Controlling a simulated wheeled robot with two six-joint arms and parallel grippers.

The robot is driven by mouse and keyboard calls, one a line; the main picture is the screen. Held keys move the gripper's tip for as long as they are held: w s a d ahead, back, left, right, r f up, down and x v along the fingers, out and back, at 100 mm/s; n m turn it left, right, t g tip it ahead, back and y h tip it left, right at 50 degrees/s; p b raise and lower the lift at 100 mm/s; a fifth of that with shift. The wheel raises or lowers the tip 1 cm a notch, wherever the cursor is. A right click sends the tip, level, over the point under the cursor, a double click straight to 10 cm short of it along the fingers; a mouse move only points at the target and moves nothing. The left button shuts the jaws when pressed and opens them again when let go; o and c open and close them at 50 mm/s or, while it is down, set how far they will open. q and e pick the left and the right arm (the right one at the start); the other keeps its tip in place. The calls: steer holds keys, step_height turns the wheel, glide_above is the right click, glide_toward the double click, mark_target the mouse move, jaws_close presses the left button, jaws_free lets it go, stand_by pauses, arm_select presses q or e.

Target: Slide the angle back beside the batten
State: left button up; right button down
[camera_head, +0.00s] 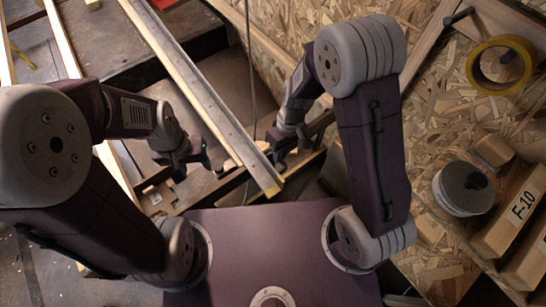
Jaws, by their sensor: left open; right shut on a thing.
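A long grey metal angle (205,98) runs from the top left down to the middle. A pale wooden batten (190,92) lies along its left side, with a yellowish near end. The two look close together, but any small gap is too fine to tell. My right gripper (277,154) is at the near end of the angle, on its right side, and is shut on it; the fingers partly hide the contact. My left gripper (194,165) is open and empty, left of the batten and apart from it.
A chipboard panel (450,110) at the right carries a yellow tape roll (501,64), a grey round tin (463,189) and wooden blocks, one labelled F-10 (514,212). Other timber rails (62,38) stand at the left. Dark beams cross below the grippers.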

steer(key=w+d, duration=0.1)
steer(key=d, duration=0.1)
steer(key=w+d, duration=0.1)
steer(key=d, duration=0.1)
steer(key=shift+w, duration=0.4)
steer(key=c, duration=1.5)
jaws_free()
steer(key=shift+o, duration=0.2)
step_height(320, 180, up, 9)
steer(key=d+p, duration=0.1)
steer(key=p, duration=0.4)
steer(key=shift+w+d, duration=0.2)
steer(key=shift+w, duration=0.15)
